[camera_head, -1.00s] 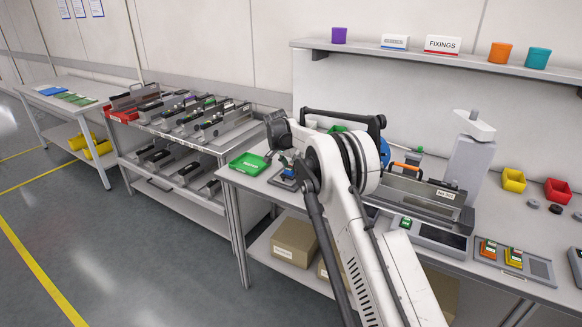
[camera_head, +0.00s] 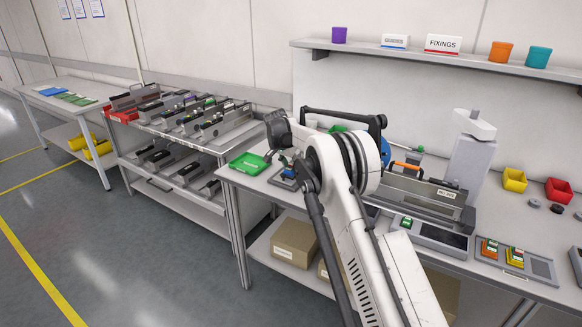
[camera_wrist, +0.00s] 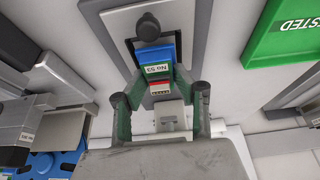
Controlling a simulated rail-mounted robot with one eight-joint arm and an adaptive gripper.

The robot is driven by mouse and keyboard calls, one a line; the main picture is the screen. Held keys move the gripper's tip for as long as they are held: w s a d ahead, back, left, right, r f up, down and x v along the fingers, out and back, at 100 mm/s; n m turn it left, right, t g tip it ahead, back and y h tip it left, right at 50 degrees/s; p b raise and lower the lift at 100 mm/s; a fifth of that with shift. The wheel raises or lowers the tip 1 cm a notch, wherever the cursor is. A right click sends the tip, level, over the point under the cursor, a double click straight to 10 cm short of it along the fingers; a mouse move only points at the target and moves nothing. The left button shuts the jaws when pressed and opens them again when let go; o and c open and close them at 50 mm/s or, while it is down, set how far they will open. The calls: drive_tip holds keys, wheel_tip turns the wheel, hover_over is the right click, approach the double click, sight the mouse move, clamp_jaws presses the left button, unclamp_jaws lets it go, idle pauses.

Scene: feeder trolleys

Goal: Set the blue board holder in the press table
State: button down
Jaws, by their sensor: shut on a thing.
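The blue board holder (camera_wrist: 156,55) carries a green strip marked "No 53" and a red-and-white piece. My gripper (camera_wrist: 157,76) is shut on the holder, with its green-sided fingers on either side. The holder is over or on a grey plate with a dark border (camera_wrist: 117,22), which I take for the press table; contact between them cannot be told. A black round knob (camera_wrist: 148,27) is at the holder's far end. In the head view the small blue-topped station (camera_head: 287,172) is partly hidden by my arm.
A green tray marked "TESTED" (camera_wrist: 283,32) is close beside the station; it also shows in the head view (camera_head: 245,168). A long metal fixture (camera_head: 425,200) and a dark panel (camera_head: 440,237) are right of my arm. A trolley of feeders (camera_head: 160,128) stands left.

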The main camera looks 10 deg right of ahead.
drive_tip(key=shift+f, duration=0.4)
idle(0.4)
drive_tip(key=c, duration=1.3)
unclamp_jaws()
drive_tip(key=shift+r, duration=0.1)
drive_tip(key=v, duration=1.2)
drive_tip(key=shift+w, duration=0.1)
